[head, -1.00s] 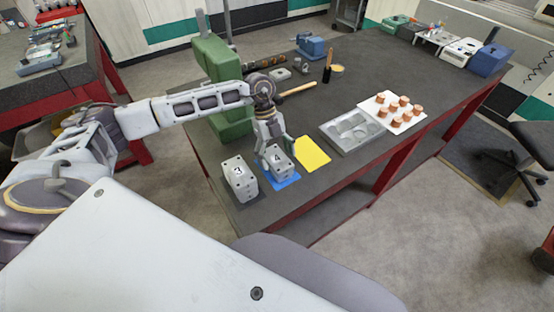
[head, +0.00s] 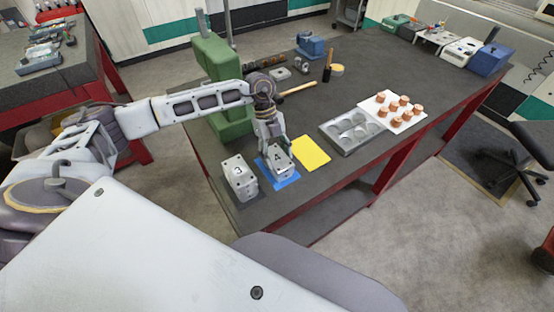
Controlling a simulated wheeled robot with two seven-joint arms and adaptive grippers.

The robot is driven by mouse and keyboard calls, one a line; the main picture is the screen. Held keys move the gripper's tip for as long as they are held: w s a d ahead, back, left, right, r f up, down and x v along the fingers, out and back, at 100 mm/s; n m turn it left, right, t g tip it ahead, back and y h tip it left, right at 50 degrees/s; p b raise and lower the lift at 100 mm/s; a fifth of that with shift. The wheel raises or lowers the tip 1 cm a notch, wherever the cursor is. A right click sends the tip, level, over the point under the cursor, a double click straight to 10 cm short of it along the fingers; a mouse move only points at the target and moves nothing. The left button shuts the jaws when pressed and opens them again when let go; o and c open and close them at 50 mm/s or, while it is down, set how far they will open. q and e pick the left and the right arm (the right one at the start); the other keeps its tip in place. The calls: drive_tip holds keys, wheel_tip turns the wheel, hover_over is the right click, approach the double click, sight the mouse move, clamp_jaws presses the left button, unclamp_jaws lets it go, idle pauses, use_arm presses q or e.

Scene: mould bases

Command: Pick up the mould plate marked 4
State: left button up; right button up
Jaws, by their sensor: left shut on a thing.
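The mould plate marked 4 (head: 281,166) is a grey metal block at the near edge of the dark table, over a blue mat (head: 290,182). My left gripper (head: 277,150) reaches down from above and is shut on this plate. I cannot tell whether the plate is clear of the mat. The mould plate marked 3 (head: 240,181) stands just to the left on a dark mat. My right gripper is not in view.
A bare yellow mat (head: 312,153) lies to the right of the plate. Behind it are a grey tray with round hollows (head: 352,131) and a white board (head: 393,112) with several copper cylinders. A green machine (head: 213,59) stands at the left.

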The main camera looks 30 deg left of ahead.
sight(280, 159)
use_arm(q)
drive_tip(key=shift+r, duration=0.1)
drive_tip(key=shift+w+r, duration=0.1)
drive_tip(key=shift+r, duration=0.6)
wheel_tip(280, 159, up, 2)
drive_tip(key=shift+b, duration=0.45)
drive_tip(key=s+d+b, duration=0.1)
drive_tip(key=s+d, duration=0.3)
drive_tip(key=d, duration=0.3)
drive_tip(key=s+d+b, duration=0.2)
drive_tip(key=s+d, duration=0.3)
drive_tip(key=d, duration=0.3)
drive_tip(key=shift+s+d, duration=0.15)
drive_tip(key=shift+d, duration=0.1)
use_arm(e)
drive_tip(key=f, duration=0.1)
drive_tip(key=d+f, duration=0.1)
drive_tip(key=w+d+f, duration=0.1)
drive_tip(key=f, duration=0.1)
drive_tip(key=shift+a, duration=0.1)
